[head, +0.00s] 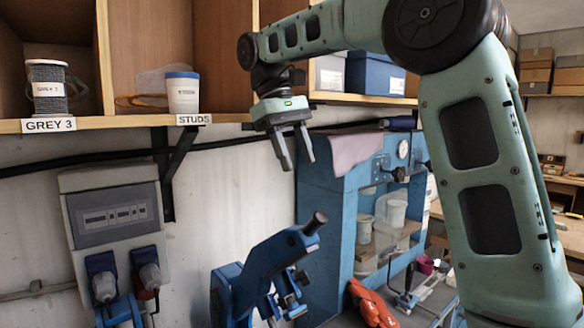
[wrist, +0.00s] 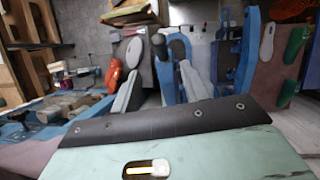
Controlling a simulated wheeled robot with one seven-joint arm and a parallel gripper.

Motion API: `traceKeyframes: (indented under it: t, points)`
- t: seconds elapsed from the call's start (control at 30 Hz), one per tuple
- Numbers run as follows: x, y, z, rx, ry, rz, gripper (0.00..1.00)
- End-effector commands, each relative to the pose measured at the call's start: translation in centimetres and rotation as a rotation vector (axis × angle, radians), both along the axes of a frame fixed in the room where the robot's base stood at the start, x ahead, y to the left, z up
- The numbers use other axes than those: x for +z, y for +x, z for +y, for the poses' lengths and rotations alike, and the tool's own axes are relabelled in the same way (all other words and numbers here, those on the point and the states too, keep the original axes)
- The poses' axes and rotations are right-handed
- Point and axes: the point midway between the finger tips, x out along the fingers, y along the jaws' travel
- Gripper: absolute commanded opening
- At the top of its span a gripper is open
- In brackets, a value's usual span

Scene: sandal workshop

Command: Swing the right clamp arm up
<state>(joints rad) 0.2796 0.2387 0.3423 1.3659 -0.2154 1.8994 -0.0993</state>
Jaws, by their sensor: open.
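A blue clamp machine (head: 238,292) stands at the bottom middle of the head view. A thick blue arm (head: 275,250) on it slants up to the right and ends in a dark round handle (head: 316,222). Smaller blue clamp parts sit below it, and I cannot tell which part is the right clamp arm. My gripper (head: 298,163) is open and empty, pointing down, above the slanted arm and apart from it. In the wrist view its grey fingers (wrist: 160,72) stand apart, with a dark knob (wrist: 177,48) and blue parts beyond them.
A blue press (head: 325,225) with a pink cloth (head: 356,152) stands right of the clamp machine. A shelf (head: 100,124) with a spool (head: 47,88) and a cup (head: 182,92) runs along the wall. A grey switch box (head: 112,215) hangs at left. An orange-red object (head: 371,303) lies at the lower right.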

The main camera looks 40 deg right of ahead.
Motion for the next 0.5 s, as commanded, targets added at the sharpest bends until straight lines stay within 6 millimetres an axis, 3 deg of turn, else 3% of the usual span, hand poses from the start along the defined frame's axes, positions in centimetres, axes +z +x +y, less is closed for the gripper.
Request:
traceKeyframes:
  t: [0.33, 0.5]
  points:
    - [0.1, -0.1, 0.0, -0.005, 0.003, -0.003, 0.45]
    - [-0.5, -0.8, -1.6, -0.126, 0.066, -0.064, 0.45]
